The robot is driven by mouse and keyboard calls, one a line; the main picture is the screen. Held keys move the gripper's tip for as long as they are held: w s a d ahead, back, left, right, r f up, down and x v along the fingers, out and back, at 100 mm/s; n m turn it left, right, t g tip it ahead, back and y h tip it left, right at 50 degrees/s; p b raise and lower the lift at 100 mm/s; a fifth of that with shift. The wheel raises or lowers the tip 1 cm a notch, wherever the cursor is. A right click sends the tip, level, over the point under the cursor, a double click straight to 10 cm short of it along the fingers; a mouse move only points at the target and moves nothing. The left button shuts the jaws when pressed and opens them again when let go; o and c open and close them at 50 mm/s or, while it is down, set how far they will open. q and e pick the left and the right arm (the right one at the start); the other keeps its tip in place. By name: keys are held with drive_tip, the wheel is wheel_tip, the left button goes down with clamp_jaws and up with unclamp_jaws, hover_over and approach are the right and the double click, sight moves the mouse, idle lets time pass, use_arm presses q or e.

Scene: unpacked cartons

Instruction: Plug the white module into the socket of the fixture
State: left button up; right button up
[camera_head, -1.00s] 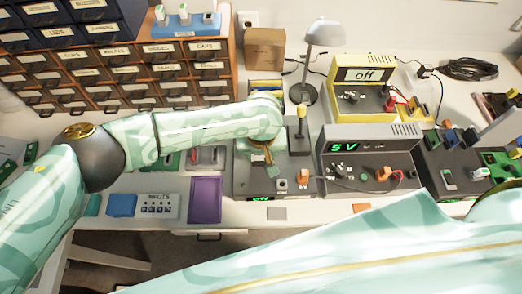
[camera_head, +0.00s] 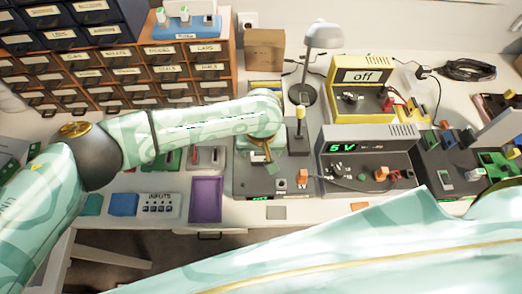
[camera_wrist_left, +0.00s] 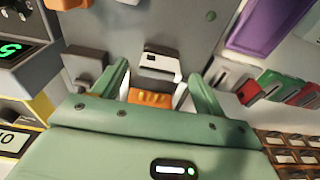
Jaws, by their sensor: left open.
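The grey fixture box (camera_head: 245,183) stands on the bench, left of the 5 V supply. My left gripper (camera_head: 262,158) is low over its upper part, pointing down. In the left wrist view the left gripper (camera_wrist_left: 159,72) is open. A white module with a dark slot (camera_wrist_left: 161,60) sits on the fixture's grey face (camera_wrist_left: 150,20), between and just beyond the fingertips. An orange part (camera_wrist_left: 150,98) shows nearer the palm. Whether the module is seated in the socket cannot be told, since hand and fingers hide its lower side. My right gripper is out of view.
A joystick (camera_head: 299,140) rises right of the hand. The grey 5 V supply (camera_head: 365,155) and yellow "off" supply (camera_head: 360,85) stand further right. A purple tray (camera_head: 205,199) lies left of the fixture. Drawer cabinets (camera_head: 130,75) stand at the back left.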

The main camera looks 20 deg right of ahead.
use_arm(q)
wheel_tip(320, 180, up, 14)
drive_tip(key=s+p, duration=0.1)
drive_tip(key=p, duration=0.4)
drive_tip(key=shift+s+a, duration=0.2)
drive_tip(key=shift+s, duration=0.1)
idle(0.8)
